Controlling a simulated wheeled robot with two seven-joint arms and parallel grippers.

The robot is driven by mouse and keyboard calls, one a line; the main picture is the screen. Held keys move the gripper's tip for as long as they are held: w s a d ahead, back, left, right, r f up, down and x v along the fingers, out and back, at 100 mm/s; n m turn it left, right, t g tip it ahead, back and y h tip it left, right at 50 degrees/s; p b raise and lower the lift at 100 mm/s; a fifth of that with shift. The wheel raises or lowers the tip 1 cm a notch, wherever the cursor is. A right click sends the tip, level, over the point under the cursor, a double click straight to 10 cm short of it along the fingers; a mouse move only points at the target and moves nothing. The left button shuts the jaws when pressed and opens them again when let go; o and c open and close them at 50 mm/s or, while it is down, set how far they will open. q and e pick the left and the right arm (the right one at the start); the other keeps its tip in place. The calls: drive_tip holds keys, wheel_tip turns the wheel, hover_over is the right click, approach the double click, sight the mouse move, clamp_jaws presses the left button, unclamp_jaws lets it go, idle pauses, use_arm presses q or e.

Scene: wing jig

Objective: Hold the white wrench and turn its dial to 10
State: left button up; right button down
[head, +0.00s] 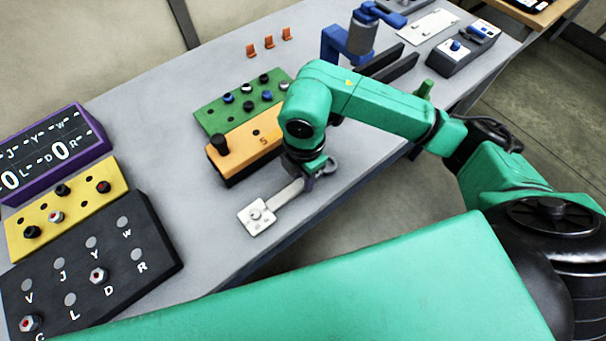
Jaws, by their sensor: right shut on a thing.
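The white wrench (284,200) is at the front edge of the grey table, its square head with a round dial (256,213) toward the lower left. My right gripper (309,179) is over the other end of its handle and is shut on it. The arm's wrist hides part of the gripper and the handle's end. I cannot tell whether the wrench touches the table. The dial's marks are too small to read. My left gripper is not in view.
An orange block (228,165) with a black knob and a green block (214,117) with several knobs stand just behind the wrench. Black (150,237), yellow (87,190) and purple (84,175) panels are at the left. A blue clamp (334,45) stands at the back. Clear table lies left of the wrench.

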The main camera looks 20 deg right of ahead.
drive_tip(key=shift+f, duration=0.15)
drive_tip(key=shift+c, duration=2.4)
unclamp_jaws()
wheel_tip(320, 180, up, 15)
drive_tip(key=shift+d+f, duration=0.15)
drive_tip(key=shift+f, duration=0.1)
